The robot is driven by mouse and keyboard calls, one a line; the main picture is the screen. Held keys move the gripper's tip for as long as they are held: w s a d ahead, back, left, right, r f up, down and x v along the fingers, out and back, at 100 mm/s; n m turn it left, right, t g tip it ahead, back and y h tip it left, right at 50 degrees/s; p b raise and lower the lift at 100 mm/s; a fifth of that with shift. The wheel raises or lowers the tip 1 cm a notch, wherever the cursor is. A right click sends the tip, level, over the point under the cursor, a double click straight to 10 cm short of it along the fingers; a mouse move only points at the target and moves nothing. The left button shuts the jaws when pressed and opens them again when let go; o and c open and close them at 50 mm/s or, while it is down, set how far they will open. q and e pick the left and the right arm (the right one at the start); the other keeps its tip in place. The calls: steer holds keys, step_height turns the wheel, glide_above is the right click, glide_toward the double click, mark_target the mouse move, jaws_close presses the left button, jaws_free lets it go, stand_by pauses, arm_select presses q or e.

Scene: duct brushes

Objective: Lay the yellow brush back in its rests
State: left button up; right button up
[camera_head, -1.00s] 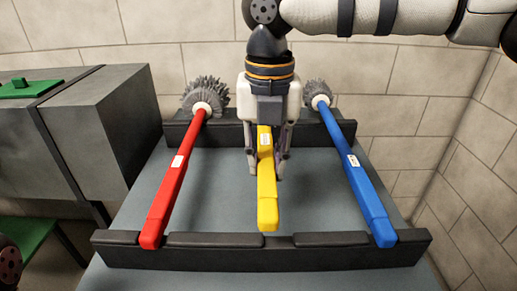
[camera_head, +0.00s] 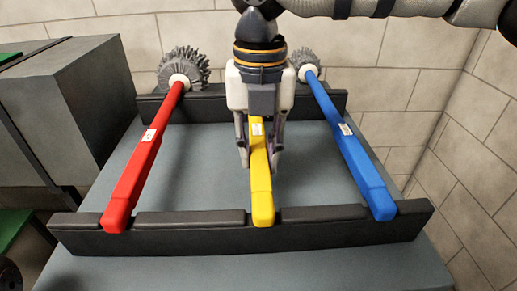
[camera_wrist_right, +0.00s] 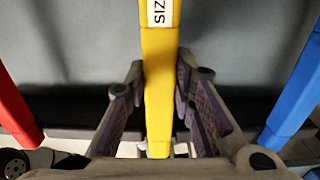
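The yellow brush (camera_head: 261,185) points toward me, between the red and blue brushes. My right gripper (camera_head: 260,160) reaches down from above, with a finger on each side of the yellow handle, and looks shut on it. The right wrist view shows the yellow handle (camera_wrist_right: 159,90) between the fingers. Its near end is over the gap in the front rest (camera_head: 160,235); I cannot tell whether it touches. Its bristle head is hidden behind my gripper. The back rest (camera_head: 325,100) is partly hidden by the gripper. My left gripper is not in view.
The red brush (camera_head: 145,155) lies across the rests on the left, the blue brush (camera_head: 350,155) on the right. Grey ductwork (camera_head: 85,95) stands left of the bench. A tiled wall (camera_head: 395,80) closes the back and right. The grey surface between the handles is clear.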

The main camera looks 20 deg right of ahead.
steer(key=o, duration=0.5)
steer(key=shift+c, duration=0.2)
step_height(320, 180, up, 12)
